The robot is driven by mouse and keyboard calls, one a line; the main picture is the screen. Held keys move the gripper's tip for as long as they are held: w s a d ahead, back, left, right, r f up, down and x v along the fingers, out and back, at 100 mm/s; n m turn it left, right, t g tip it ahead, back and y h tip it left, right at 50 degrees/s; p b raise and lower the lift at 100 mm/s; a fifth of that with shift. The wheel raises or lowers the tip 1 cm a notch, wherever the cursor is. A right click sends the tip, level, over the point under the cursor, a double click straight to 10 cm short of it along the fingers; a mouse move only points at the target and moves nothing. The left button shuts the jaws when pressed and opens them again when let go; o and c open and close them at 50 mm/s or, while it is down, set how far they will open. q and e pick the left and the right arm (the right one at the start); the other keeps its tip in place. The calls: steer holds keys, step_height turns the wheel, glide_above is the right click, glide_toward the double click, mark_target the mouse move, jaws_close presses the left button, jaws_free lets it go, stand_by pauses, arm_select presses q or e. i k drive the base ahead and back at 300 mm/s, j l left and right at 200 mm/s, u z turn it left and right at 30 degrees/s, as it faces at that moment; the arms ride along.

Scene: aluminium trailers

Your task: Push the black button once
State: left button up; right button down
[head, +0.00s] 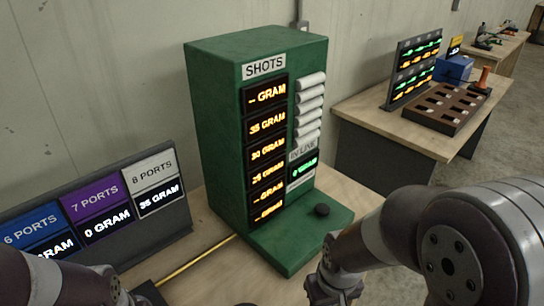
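The black button (321,210) is a small round knob on the flat green base in front of the green SHOTS cabinet (215,110). Nothing touches it. My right gripper (334,290) is at the bottom edge of the head view, below and a little right of the button, apart from it. Its fingertips are cut off or hidden, so its opening does not show. My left gripper (138,297) is at the bottom left, far from the button and mostly out of frame. I cannot tell its opening either.
A dark panel (150,228) with blue, purple and white port labels stands left of the cabinet. A brass-coloured rod (195,260) lies on the wooden table between them. White rolls line the cabinet's right side. Another table (375,107) with a display and a compartment tray stands behind right.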

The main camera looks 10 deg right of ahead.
mark_target(322, 210)
steer(key=l+u, duration=0.45)
steer(key=l, duration=0.25)
steer(key=l+u, duration=0.45)
steer(key=l, duration=0.3)
